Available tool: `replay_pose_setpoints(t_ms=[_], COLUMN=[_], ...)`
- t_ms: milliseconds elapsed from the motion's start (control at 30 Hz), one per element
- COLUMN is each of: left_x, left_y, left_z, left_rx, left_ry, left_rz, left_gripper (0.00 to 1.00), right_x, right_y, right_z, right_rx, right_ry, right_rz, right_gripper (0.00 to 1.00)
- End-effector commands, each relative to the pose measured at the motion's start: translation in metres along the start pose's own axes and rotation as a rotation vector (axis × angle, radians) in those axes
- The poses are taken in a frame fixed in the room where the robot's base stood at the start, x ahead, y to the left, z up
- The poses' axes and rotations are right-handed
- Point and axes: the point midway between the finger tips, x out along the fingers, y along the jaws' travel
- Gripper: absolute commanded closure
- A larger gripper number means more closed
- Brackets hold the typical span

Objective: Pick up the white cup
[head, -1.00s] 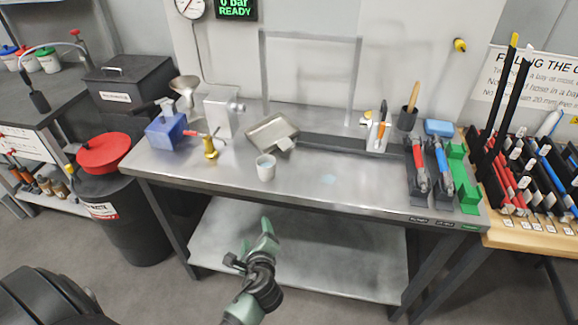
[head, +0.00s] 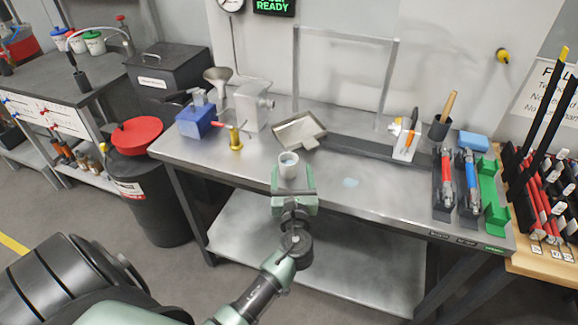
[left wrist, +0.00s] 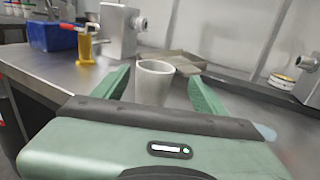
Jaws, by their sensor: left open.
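The white cup (head: 288,166) stands upright on the metal bench (head: 240,176) near its front edge. It also shows in the left wrist view (left wrist: 154,82), between the two green fingers. My left gripper (head: 292,178) is open at the cup, with one finger to each side. In the left wrist view the left gripper (left wrist: 158,88) shows a gap between each finger and the cup, so it does not look gripped. The cup's lower part is hidden by the gripper body in the left wrist view. My right gripper is not in view.
Behind the cup lies a metal scoop or tray (head: 300,131). To the left are a yellow fitting (head: 235,138), a blue box (head: 195,121) and a grey block (head: 250,106). Bench space right of the cup is clear up to the red and blue tools (head: 455,180).

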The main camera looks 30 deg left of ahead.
Motion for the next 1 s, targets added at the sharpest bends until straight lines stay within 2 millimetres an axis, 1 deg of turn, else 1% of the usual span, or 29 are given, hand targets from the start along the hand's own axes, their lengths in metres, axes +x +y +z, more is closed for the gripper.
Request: replay_pose_setpoints(t_ms=[167, 300, 400, 600, 667, 700, 767, 800, 833, 1000], left_x=[0.027, 0.044, 0.048, 0.048, 0.048, 0.048, 0.048, 0.048, 0.048, 0.048], left_y=[0.007, 0.007, 0.007, 0.007, 0.007, 0.007, 0.007, 0.007, 0.007, 0.007], left_z=[0.005, 0.003, 0.002, 0.001, 0.001, 0.001, 0.001, 0.001, 0.001, 0.001], left_rx=[0.001, -0.002, -0.002, -0.003, -0.003, -0.003, -0.003, -0.003, -0.003, -0.003], left_ry=[-0.001, 0.000, 0.001, 0.002, 0.001, 0.001, 0.001, 0.001, 0.002, 0.002], left_rz=[0.002, -0.001, 0.000, 0.000, 0.000, 0.000, 0.000, 0.000, 0.000, 0.000], left_gripper=[0.28, 0.28, 0.28, 0.28, 0.45, 0.56, 0.73, 0.84, 0.92, 0.92], right_x=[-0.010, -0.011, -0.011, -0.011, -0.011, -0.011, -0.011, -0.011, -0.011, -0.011], right_y=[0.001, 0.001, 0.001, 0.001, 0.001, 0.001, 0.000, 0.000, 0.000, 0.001], right_z=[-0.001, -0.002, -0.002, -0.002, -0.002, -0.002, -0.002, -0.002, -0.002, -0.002], right_rx=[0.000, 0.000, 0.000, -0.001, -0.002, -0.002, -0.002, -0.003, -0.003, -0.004], right_ry=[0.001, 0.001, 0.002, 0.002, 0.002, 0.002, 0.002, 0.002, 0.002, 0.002], right_rz=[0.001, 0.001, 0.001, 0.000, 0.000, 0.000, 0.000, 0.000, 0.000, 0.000], right_gripper=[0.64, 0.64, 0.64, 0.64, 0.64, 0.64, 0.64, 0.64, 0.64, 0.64])
